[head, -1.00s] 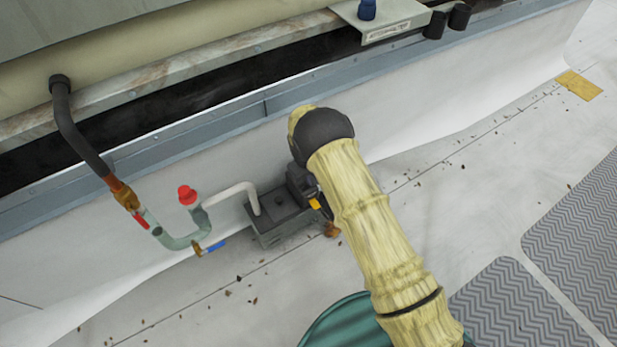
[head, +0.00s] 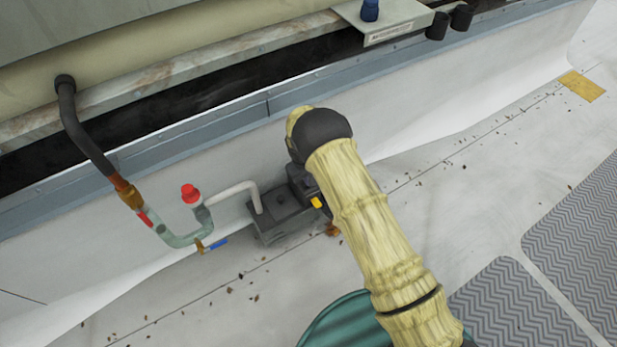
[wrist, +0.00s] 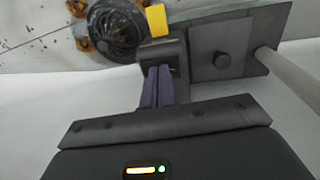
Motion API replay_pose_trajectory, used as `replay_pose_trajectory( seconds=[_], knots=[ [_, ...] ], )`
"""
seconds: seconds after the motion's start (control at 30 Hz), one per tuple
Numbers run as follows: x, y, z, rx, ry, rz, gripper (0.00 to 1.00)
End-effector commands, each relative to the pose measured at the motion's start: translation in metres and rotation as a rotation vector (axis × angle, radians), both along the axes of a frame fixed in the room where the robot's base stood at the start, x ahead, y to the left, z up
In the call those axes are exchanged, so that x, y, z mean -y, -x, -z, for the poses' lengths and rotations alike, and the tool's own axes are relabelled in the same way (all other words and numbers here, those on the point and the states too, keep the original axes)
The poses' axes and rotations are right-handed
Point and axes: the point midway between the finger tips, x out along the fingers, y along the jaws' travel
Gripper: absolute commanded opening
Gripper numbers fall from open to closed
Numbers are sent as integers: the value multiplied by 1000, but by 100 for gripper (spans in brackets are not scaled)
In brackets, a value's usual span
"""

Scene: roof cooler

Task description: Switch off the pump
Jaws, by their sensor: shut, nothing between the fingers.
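The pump (head: 279,219) is a dark grey box at the foot of the white wall, with a pale hose on its lid. In the wrist view the pump (wrist: 232,30) shows its flat lid and round knob. A yellow tab (head: 317,202) sits on its right end; it also shows in the wrist view (wrist: 156,20). My gripper (wrist: 161,69) is shut and empty, with its purple-grey fingertips at the dark housing just below the tab in the wrist view. I cannot tell whether they touch. In the head view my arm largely hides the fingers.
A round dark ribbed part (wrist: 114,31) lies beside the yellow tab, with orange-brown leaves. Pipework with a red cap (head: 190,194) and a blue-handled valve (head: 217,244) stands left of the pump. A green round object (head: 340,322) is at the bottom. Open floor lies right.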

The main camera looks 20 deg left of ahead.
Motion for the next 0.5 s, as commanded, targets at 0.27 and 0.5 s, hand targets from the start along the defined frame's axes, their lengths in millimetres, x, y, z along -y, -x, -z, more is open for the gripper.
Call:
replay_pose_trajectory(
  seconds=[0.27, 0.5],
  knots=[
    [1, -1, -8, 1, -1, 0, 0],
    [3, -4, -37, 1, -1, 1, 0]
  ],
)
